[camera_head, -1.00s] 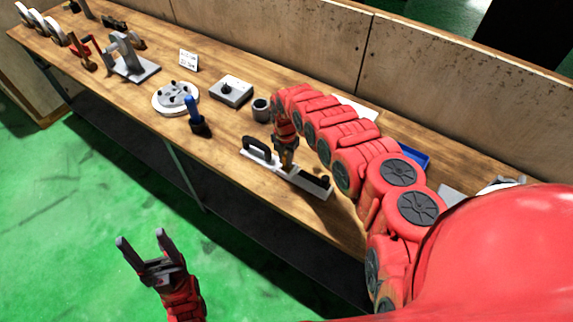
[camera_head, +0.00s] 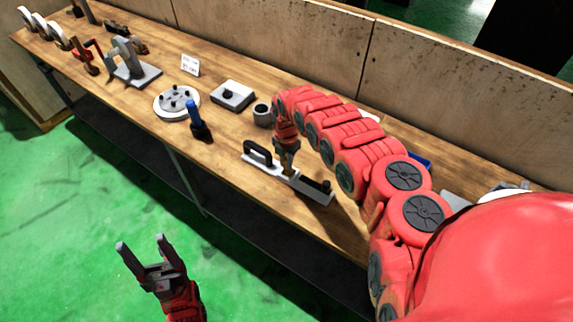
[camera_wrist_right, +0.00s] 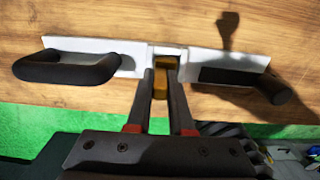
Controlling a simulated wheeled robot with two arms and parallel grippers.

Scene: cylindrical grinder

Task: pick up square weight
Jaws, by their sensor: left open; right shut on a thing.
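A small brass-coloured block (camera_wrist_right: 160,85) shows between the fingers of my right gripper (camera_wrist_right: 161,76) in the wrist view. My right gripper (camera_head: 287,166) is shut on this block at the middle of a long white bar (camera_wrist_right: 130,50). The bar, also in the head view (camera_head: 313,190), has a black loop handle on its left and a black knob on its right. I cannot tell whether the block is apart from the bar. My left gripper (camera_head: 141,243) is open and empty, over the green floor, away from the bench.
On the wooden bench (camera_head: 225,143) stand a grey square block with a black knob (camera_head: 232,95), a grey ring (camera_head: 263,115), a blue-handled tool (camera_head: 194,117) and a round plate with pegs (camera_head: 177,103). A wooden back wall (camera_head: 290,50) runs behind. Bare bench lies left of the bar.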

